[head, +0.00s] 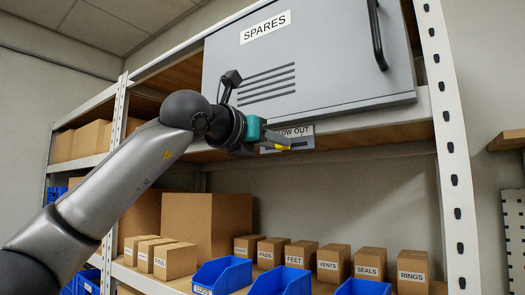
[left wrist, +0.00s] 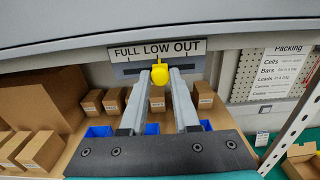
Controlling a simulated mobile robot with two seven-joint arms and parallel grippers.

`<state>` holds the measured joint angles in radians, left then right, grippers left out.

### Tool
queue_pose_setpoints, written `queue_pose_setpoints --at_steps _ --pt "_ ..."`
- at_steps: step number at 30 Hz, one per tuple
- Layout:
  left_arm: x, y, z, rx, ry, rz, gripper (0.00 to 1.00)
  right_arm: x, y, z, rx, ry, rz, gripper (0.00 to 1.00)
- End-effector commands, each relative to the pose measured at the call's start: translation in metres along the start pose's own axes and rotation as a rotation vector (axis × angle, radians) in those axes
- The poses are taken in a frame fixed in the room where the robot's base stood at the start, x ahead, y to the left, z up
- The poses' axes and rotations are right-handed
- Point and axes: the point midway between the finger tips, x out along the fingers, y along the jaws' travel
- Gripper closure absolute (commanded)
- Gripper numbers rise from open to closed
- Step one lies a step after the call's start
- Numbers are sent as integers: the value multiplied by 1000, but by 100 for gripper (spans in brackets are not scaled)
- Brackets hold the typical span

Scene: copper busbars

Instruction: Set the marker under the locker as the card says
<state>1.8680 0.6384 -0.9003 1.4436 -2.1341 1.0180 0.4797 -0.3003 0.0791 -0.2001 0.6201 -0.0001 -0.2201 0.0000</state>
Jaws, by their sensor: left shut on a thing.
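The grey locker (head: 310,60), labelled SPARES, stands on the upper shelf with its door shut. Under its front edge is a plate reading FULL LOW OUT (head: 300,131), which also shows in the left wrist view (left wrist: 158,48), with a dark slot below the words. The yellow marker (left wrist: 159,74) sits at the slot, below the word LOW. It also shows in the head view (head: 282,148). My left gripper (head: 276,143) reaches up from below and is shut on the marker, its two fingers (left wrist: 159,85) on either side. My right gripper is out of view.
Below are labelled cardboard boxes (head: 328,262) and blue bins (head: 222,275) on the lower shelf. A white perforated upright (head: 450,150) stands at the right. A sheet headed Packing (left wrist: 288,72) hangs on the back panel. Air below the plate is clear.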

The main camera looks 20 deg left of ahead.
Motion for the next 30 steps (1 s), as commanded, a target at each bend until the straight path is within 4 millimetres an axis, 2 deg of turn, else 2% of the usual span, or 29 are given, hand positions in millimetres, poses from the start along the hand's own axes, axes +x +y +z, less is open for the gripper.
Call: queue_pose_setpoints --at_steps 6,7,15,24,26,30 --pt "-1 0 2 1 -4 0 100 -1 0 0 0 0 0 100" --pt "-1 0 2 1 -4 0 70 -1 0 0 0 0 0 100" --pt "0 1 2 1 -2 1 41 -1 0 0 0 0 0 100" --pt "-3 1 1 0 -2 1 41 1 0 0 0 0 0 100" --pt "-9 1 0 0 -3 0 41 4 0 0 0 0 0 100" --pt "-33 1 -1 2 -5 1 41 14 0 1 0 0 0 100"
